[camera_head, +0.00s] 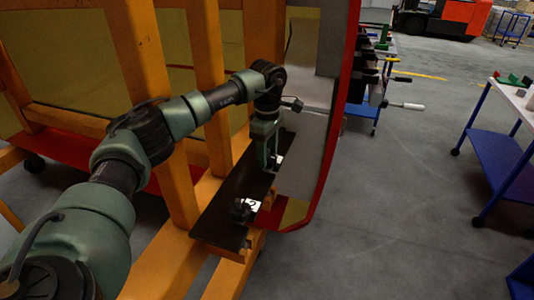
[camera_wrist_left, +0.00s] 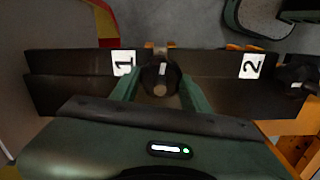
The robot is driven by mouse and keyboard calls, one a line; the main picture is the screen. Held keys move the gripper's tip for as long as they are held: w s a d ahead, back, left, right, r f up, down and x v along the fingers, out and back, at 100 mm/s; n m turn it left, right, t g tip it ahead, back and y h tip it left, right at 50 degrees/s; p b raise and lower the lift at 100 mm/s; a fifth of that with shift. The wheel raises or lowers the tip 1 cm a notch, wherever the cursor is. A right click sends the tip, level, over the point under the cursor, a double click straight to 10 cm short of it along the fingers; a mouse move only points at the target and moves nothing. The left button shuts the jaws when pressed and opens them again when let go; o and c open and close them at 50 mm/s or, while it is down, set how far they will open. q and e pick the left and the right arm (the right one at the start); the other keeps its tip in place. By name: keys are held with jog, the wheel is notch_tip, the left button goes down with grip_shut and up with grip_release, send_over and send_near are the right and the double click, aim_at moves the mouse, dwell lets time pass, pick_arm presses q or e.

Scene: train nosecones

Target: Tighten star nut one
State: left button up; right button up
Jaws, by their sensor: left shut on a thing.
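A dark star nut (camera_wrist_left: 161,72), star nut one, sits beside the white label "1" (camera_wrist_left: 124,62) on a long black bar (camera_wrist_left: 55,95). My left gripper (camera_wrist_left: 161,92) has its two green fingers on either side of this nut and is shut on it. In the head view my left gripper (camera_head: 269,163) points down at the far end of the black bar (camera_head: 221,216) and hides the nut. A second dark star nut (camera_head: 239,211) stands by the label "2" at the near end. My right gripper is not in view.
The bar lies on an orange frame (camera_head: 180,180) beside a grey and red-edged nosecone panel (camera_head: 325,130). Blue carts (camera_head: 510,165) stand at the right. The grey floor between is open.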

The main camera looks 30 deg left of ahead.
pick_arm(q)
jog(key=m, duration=0.7)
jog(key=shift+d+f, duration=0.1)
jog(key=m, duration=0.4)
jog(key=shift+m, duration=1.5)
jog(key=shift+s+f, duration=0.1)
jog(key=o, duration=1.4)
jog(key=shift+r, duration=0.25)
jog(key=shift+r+b, duration=0.3)
notch_tip(320, 180, up, 7)
jog(key=shift+f+b, duration=0.1)
jog(key=shift+b, duration=0.6)
